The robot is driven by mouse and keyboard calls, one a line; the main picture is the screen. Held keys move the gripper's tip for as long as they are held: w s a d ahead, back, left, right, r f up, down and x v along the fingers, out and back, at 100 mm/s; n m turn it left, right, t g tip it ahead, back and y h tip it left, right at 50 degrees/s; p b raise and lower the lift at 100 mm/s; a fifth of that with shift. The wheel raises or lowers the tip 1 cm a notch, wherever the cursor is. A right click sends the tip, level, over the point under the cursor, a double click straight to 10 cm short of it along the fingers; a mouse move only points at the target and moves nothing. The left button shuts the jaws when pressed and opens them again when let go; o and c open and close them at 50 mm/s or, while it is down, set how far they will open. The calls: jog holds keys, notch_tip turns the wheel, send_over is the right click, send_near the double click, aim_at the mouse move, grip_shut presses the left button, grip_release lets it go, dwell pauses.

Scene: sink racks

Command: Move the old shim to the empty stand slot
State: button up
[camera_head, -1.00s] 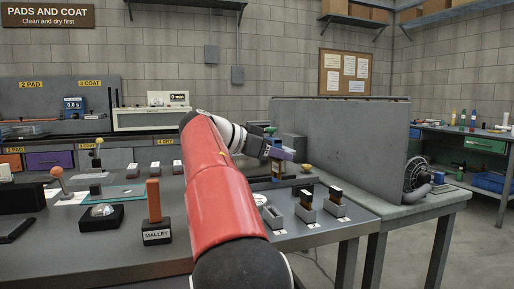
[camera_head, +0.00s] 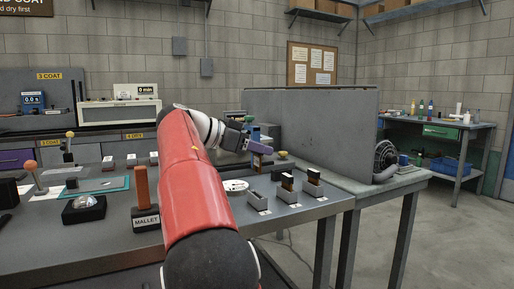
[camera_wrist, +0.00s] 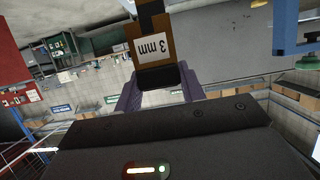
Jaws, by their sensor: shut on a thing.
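My gripper (camera_head: 260,148), with purple fingers, is shut on a brown shim (camera_head: 255,161) above the bench, behind the stand slots. In the wrist view the shim (camera_wrist: 153,30) carries a white "3 mm" label, and its black end (camera_wrist: 160,77) sits between the fingers. Three small grey stand slots stand in a row near the bench's right edge. The left slot (camera_head: 257,202) looks empty. The middle slot (camera_head: 284,194) and right slot (camera_head: 312,188) each hold a black-topped shim. The held shim is apart from the slots.
A grey upright panel (camera_head: 310,130) stands to the right of my gripper. A white dish (camera_head: 234,185) lies left of the slots. A blue part (camera_wrist: 287,28) is close beside the shim in the wrist view.

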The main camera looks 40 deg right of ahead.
aim_at(257, 166)
jog(key=shift+f+b, duration=2.05)
jog(key=shift+f, duration=0.35)
jog(key=shift+f+b, duration=0.85)
jog(key=shift+b, duration=0.25)
